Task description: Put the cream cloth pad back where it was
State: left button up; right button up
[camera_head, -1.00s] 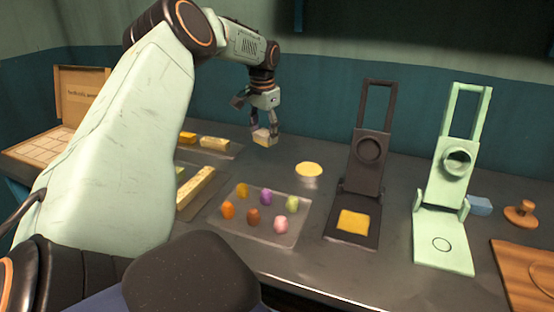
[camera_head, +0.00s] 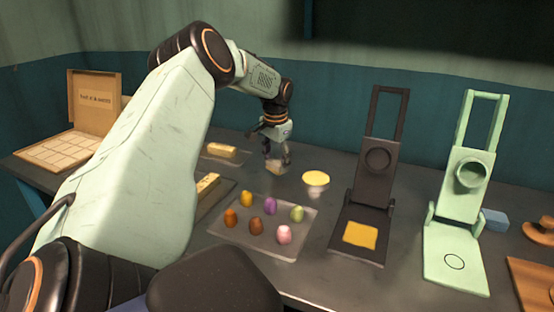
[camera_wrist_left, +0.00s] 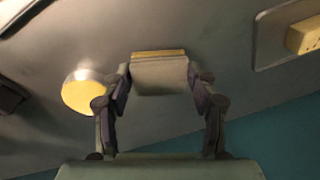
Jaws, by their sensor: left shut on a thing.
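The cream cloth pad (camera_head: 276,167), a small pale block with a yellow edge, is held between the fingertips of my left gripper (camera_head: 276,160). In the left wrist view the pad (camera_wrist_left: 160,75) sits squarely between both fingers of the gripper (camera_wrist_left: 160,85), its yellow edge on the far side. The gripper points down at the back of the grey table, just left of the round yellow disc (camera_head: 316,178). The pad is at or just above the table; I cannot tell whether it touches. My right gripper is out of view.
A tray of several coloured egg-shaped pieces (camera_head: 275,246) lies in front. Dark (camera_head: 347,212) and mint-green (camera_head: 443,235) hinged presses stand to the right; the dark one bears a yellow square (camera_head: 360,235). Trays with yellow bars (camera_head: 221,150) lie left of the gripper.

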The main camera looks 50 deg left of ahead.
aim_at(276, 165)
pick_arm(q)
notch_tip(276, 165, down, 2)
jog(key=shift+s+f, duration=0.15)
jog(key=shift+d, duration=0.1)
jog(key=o, duration=1)
jog(key=shift+o, duration=0.5)
notch_tip(276, 165, up, 12)
jog(key=d+p, duration=0.1)
jog(key=p, duration=0.1)
jog(key=shift+s+d, duration=0.15)
jog(key=shift+s, duration=0.25)
